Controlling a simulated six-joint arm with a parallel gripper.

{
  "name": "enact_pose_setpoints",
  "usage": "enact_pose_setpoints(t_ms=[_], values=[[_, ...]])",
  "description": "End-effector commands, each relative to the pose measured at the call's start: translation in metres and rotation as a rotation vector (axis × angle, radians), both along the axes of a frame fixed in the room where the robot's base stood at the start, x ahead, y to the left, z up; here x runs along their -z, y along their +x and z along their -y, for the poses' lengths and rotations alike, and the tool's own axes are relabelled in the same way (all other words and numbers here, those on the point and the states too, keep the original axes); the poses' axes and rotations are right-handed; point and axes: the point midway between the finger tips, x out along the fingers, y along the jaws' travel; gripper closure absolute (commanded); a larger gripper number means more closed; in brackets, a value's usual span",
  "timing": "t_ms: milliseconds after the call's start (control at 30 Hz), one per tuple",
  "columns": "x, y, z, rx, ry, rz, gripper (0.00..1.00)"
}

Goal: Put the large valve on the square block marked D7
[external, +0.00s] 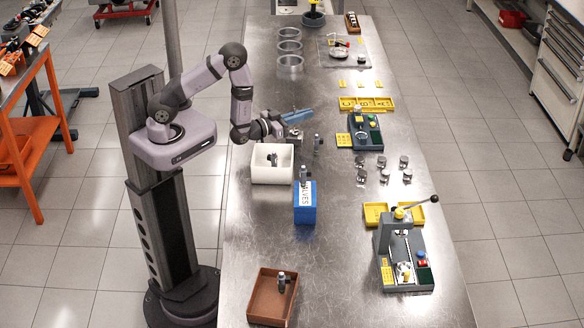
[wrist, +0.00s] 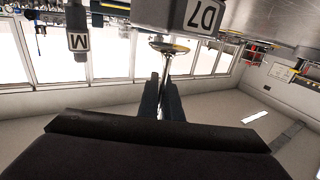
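My gripper (wrist: 163,82) is shut on a valve (wrist: 168,47), with its thin stem between the fingers and its shiny round head beyond the tips. Its size relative to other valves cannot be told. The grey square block marked D7 (wrist: 203,16) shows upside down at the top of the wrist view, close to the valve head; whether they touch cannot be told. In the external view my gripper (external: 302,115) reaches over the table beyond the white bin; the valve cannot be made out there.
The white bin (external: 270,178), the blue VALVES box (external: 304,215) and a brown tray (external: 262,305) stand on the table (external: 340,250). Several small metal parts (external: 382,162) lie to the right.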

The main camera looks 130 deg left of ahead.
Motion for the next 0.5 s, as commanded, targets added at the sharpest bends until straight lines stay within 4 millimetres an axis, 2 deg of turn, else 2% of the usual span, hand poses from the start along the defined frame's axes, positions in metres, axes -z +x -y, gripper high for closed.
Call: enact_pose_setpoints(t_ms=[33, 100, 133, 500], values=[[0.0112, -0.0019, 0.0020, -0.001, -0.023, -0.015, 1.00], [0.0126, -0.0023, 0.0024, -0.001, -0.025, -0.017, 0.81], [0.0129, -0.0023, 0.0024, -0.001, -0.026, -0.017, 0.76], [0.0126, -0.0030, 0.0030, -0.001, -0.027, -0.019, 0.76]])
